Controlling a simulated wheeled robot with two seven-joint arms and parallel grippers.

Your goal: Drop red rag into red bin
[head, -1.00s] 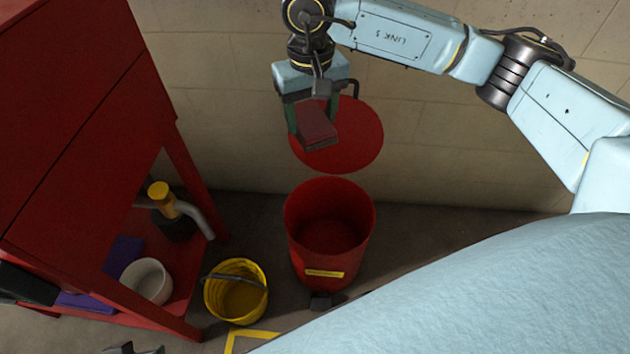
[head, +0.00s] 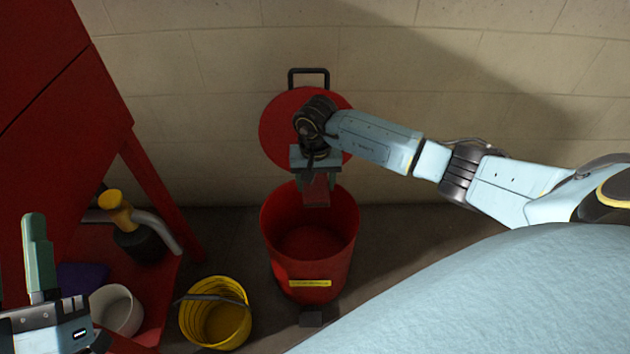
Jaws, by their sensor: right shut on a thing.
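The red bin (head: 286,262) stands on the floor against the wall, with a yellow label on its front. Its round red lid (head: 276,128) is raised behind it. My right gripper (head: 317,196) is shut on the folded red rag (head: 316,190) and holds it over the bin's opening, near the back rim. I cannot tell exactly how high the rag is above the rim. My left gripper (head: 38,262) shows only in part at the lower left, with one green finger upright; its other finger is not visible.
A yellow bucket (head: 216,318) stands left of the bin. A red cart (head: 70,110) fills the left side, with a white bowl (head: 117,310), a purple cloth (head: 82,278) and a yellow-capped dark container (head: 138,240) on its lower shelf. A pedal (head: 311,319) sits at the bin's foot.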

